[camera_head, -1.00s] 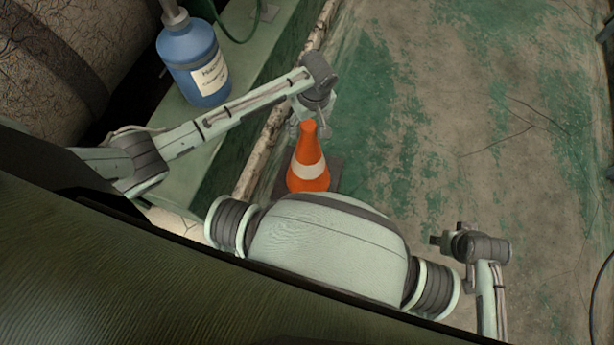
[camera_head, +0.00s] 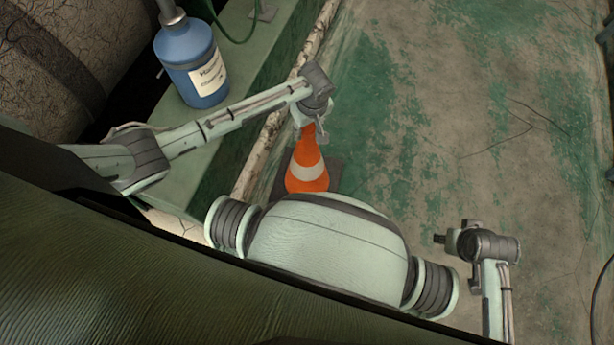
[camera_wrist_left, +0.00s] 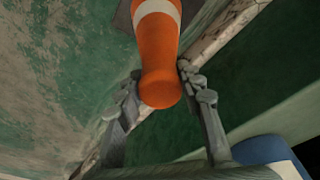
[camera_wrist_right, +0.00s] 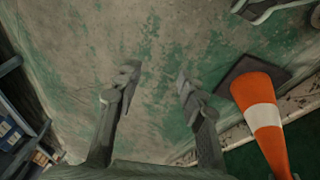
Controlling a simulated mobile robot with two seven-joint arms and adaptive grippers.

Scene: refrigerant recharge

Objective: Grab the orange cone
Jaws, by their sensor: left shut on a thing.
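The orange cone (camera_head: 307,172) with a white band stands upright on its dark square base on the floor. My left gripper (camera_head: 309,132) is at its top. In the left wrist view the cone's rounded tip (camera_wrist_left: 160,88) lies between the two fingers of the left gripper (camera_wrist_left: 161,82), which is shut on it. My right gripper (camera_head: 452,240) is at the lower right, apart from the cone. In the right wrist view the right gripper (camera_wrist_right: 157,82) has its fingers apart with nothing between them, and the cone (camera_wrist_right: 262,115) shows at the right.
A blue labelled bottle (camera_head: 194,65) stands on a green ledge (camera_head: 191,137) left of the cone. A pale, worn edge (camera_head: 262,150) runs between ledge and floor. The worn green floor (camera_head: 430,120) right of the cone is clear. A dark cable (camera_head: 594,275) lies at the far right.

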